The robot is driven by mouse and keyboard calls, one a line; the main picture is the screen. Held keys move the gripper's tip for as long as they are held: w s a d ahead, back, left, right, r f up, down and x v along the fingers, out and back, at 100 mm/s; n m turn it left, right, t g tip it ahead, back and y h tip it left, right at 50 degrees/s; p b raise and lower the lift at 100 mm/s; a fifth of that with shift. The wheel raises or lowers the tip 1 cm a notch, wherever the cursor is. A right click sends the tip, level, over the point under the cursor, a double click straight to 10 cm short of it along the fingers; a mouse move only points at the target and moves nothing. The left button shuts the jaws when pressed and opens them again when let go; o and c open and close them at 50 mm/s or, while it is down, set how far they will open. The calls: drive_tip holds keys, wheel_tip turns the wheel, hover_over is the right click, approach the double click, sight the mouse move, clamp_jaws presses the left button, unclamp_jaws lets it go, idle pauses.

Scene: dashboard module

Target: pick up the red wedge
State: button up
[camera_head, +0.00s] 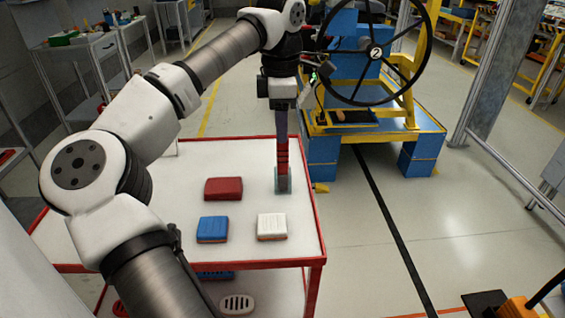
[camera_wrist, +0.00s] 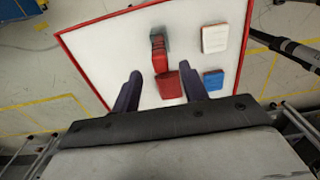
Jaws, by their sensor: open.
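A red wedge-like block (camera_head: 223,188) lies flat on the white table top. In the wrist view it (camera_wrist: 168,85) lies below the gap between my fingers, nearer the right one. A banded red upright piece (camera_head: 282,158) stands on a small teal base (camera_head: 283,184) to its right; in the wrist view this piece (camera_wrist: 158,55) is farther out, beyond the fingertips. My gripper (camera_head: 281,132) points down in front of the upright piece in the head view. In the wrist view its two purple fingers (camera_wrist: 160,82) are apart, with nothing held.
A blue block (camera_head: 212,229) and a white block (camera_head: 272,226) lie toward the table's front. The table (camera_head: 300,215) has a red rim; its left part is partly hidden by my arm. A yellow-and-blue stand with a black wheel (camera_head: 375,55) is beyond the table's back right.

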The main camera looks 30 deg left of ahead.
drive_tip(key=p, duration=0.1)
hover_over(283, 174)
drive_tip(key=f, duration=0.7)
drive_tip(key=shift+w+a+f, duration=0.1)
drive_tip(key=shift+w+a, duration=0.15)
drive_tip(key=shift+w, duration=0.15)
clamp_jaws()
